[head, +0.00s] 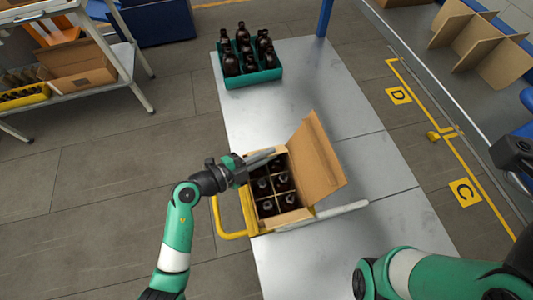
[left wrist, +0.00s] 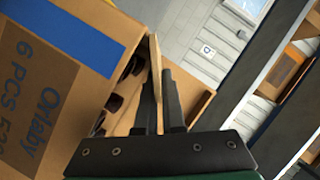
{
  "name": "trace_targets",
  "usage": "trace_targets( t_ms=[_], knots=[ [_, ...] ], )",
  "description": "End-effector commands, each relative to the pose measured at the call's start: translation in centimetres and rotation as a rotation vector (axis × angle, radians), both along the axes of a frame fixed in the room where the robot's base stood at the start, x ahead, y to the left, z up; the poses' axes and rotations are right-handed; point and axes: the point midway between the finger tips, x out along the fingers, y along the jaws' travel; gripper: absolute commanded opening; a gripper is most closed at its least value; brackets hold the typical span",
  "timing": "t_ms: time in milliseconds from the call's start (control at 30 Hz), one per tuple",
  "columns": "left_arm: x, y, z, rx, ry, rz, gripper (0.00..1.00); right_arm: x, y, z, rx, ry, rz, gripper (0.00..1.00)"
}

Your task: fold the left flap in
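An open cardboard box (head: 251,222) stands on the metal table with amber bottles (head: 265,186) in its divided inside. Its large right flap (head: 318,165) stands up and leans outward. My left gripper (head: 262,157) is at the box's upper left edge in the head view. In the left wrist view, its two dark fingers (left wrist: 163,100) are close together with a thin cardboard flap (left wrist: 156,60), seen edge-on, between them; this appears to be the left flap. The printed box side (left wrist: 50,95) fills the left of that view. My right gripper's fingers are not visible.
A teal crate (head: 252,78) of amber bottles stands at the table's far end. A yellow frame (head: 217,218) lies left of the box and a grey bar (head: 325,214) in front. Cardboard dividers (head: 480,45) stand at the upper right. The table right of the box is clear.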

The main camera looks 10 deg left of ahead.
Motion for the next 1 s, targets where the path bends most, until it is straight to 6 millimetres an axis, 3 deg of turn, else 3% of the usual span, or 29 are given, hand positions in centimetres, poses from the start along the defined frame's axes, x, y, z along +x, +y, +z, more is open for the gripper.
trace_targets(
  t_ms=[700,800,1000],
  knots=[
    [-0.28,-0.1,-0.46,0.052,-0.114,0.001,0.0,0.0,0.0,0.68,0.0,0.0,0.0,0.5],
    [-0.29,-0.1,-0.47,0.052,-0.113,0.001,0.18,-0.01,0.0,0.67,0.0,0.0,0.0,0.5],
    [-0.29,-0.09,-0.46,0.052,-0.113,0.001,0.18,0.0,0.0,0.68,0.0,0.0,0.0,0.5]
  ],
)
